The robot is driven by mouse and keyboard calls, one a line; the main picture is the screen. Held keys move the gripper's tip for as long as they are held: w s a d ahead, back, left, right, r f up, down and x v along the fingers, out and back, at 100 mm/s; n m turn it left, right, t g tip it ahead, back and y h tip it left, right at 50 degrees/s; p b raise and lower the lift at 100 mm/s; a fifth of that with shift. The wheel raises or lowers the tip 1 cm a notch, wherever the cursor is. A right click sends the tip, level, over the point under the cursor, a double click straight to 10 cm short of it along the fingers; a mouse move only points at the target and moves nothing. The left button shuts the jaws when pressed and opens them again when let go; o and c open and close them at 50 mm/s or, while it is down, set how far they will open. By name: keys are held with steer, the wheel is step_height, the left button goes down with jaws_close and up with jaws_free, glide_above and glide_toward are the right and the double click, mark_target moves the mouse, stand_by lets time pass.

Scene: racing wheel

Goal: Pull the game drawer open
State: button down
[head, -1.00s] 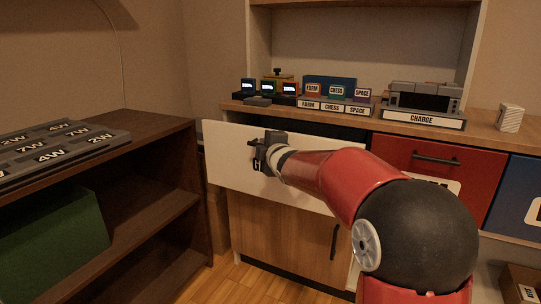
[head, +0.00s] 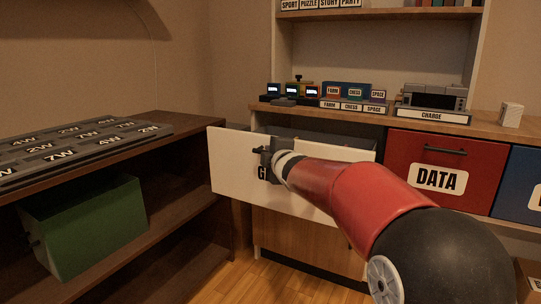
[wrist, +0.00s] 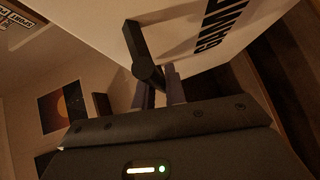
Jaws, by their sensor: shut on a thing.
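The game drawer (head: 225,170) has a white front and stands pulled out from the cabinet in the head view, with a dark gap behind its top edge. Its label is mostly hidden by my arm; in the wrist view the white front (wrist: 185,22) shows part of dark lettering. A dark bar handle (wrist: 137,42) is on the front. My gripper (wrist: 160,88) is shut on this handle, its fingers at the handle's end in the wrist view. In the head view my gripper (head: 267,158) is against the drawer front, left of its middle.
A red DATA drawer (head: 437,170) is shut to the right, with a blue drawer (head: 517,187) beyond. Consoles and a CHARGE dock (head: 432,115) stand on the cabinet top. A dark shelf (head: 180,131) with a green box (head: 90,225) is close on the left.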

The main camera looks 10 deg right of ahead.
steer(key=c, duration=1.5)
jaws_free()
steer(key=shift+o, duration=0.2)
steer(key=p+v, duration=0.1)
steer(key=v, duration=0.6)
steer(key=shift+s, duration=0.4)
